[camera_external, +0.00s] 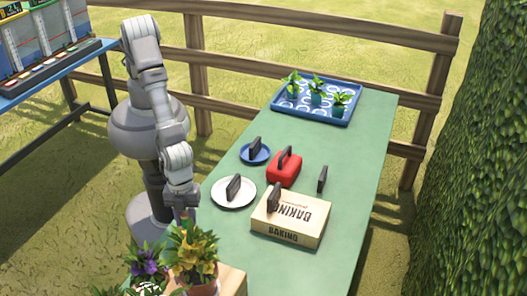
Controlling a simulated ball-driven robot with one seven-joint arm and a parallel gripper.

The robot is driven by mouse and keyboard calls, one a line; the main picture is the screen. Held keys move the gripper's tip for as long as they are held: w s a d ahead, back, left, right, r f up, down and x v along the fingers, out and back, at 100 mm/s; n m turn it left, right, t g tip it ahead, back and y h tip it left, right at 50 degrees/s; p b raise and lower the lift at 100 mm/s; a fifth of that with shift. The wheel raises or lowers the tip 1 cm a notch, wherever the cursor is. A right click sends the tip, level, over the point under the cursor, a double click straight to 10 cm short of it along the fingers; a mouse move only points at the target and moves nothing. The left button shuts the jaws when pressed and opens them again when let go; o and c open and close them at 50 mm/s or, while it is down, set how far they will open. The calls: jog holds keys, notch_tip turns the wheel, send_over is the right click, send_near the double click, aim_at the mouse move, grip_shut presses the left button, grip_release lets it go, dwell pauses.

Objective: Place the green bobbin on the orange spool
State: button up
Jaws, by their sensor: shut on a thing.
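I see no green bobbin and no orange spool that I can name with certainty. My gripper (187,213) is at the near left edge of the green table, pointing down at the top of a pot of yellow and orange flowers (193,252). It is shut on this plant; its fingertips are partly hidden among the leaves and petals. The pot is terracotta coloured and stands by a wooden box (233,280) at the bottom of the view. Whether the pot touches the box I cannot tell.
The green table (345,200) holds a cardboard BAKING box (290,220), a white plate (222,201), a blue plate (246,158), a red block (283,176) and several upright dark pieces. A blue tray (345,122) with plants is at the back. Purple flowers (147,262) stand left.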

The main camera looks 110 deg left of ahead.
jog(key=o, duration=0.6)
jog(key=shift+f, duration=0.15)
jog(key=o, duration=0.4)
jog(key=r+p, duration=0.1)
jog(key=r, duration=0.3)
jog(key=a+r+p, duration=0.1)
jog(key=r, duration=0.3)
jog(key=r+p, duration=0.1)
jog(key=r, duration=0.3)
jog(key=shift+s+a+r+p, duration=0.1)
jog(key=shift+s+a+p, duration=0.2)
jog(key=shift+s+p, duration=0.05)
